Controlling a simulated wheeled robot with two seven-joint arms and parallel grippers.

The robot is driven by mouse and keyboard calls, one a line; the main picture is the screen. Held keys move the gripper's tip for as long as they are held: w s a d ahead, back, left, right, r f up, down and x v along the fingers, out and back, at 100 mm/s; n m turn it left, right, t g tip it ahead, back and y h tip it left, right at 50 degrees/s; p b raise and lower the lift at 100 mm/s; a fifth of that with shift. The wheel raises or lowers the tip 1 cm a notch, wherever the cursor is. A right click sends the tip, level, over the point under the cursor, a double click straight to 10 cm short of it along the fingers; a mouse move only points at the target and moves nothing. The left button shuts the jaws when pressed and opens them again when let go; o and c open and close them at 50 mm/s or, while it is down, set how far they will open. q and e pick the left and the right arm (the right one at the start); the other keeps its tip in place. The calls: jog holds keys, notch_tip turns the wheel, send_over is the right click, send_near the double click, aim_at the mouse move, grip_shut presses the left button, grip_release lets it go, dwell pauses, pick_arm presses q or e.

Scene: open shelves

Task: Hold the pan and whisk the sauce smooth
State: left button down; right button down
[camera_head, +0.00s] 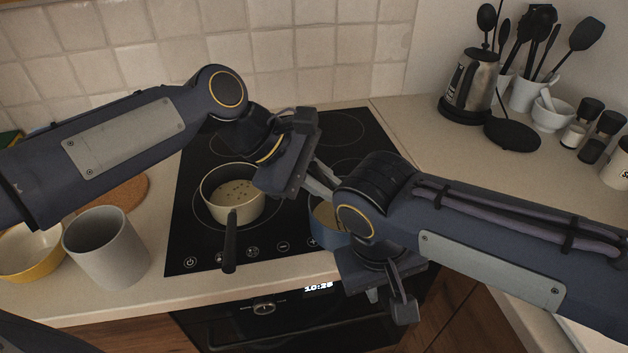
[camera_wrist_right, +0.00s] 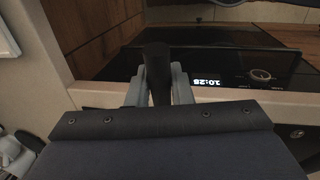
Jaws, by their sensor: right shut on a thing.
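A cream saucepan (camera_head: 206,196) holds pale sauce with dark specks and stands on the hob, its black handle (camera_head: 230,243) toward the front edge. A blue pan (camera_head: 325,238) stands to its right, mostly hidden behind my right wrist. In the right wrist view, my right gripper (camera_wrist_right: 157,88) is shut on a black handle (camera_wrist_right: 156,62) near the counter's front edge; it seems to belong to the blue pan. My left gripper (camera_head: 322,180) is above the hob, its grey fingers reaching toward the blue pan; their tips are hidden. I see no whisk clearly.
A grey mug (camera_head: 108,248), a yellow bowl (camera_head: 22,254) and a cork mat (camera_head: 122,190) are left of the hob. A kettle (camera_head: 470,82), utensil pots, a mortar (camera_head: 550,115) and jars stand at the back right. My two arms are close together over the hob.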

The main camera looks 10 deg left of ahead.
pick_arm(q)
jog(key=shift+w+a, duration=0.35)
jog(key=shift+w, duration=0.4)
notch_tip(320, 180, up, 8)
dwell(0.7)
jog(key=shift+r, duration=0.1)
dwell(0.3)
notch_tip(320, 180, up, 3)
jog(key=shift+f, duration=0.1)
dwell(0.3)
dwell(0.7)
pick_arm(e)
jog(key=c, duration=1.2)
grip_release()
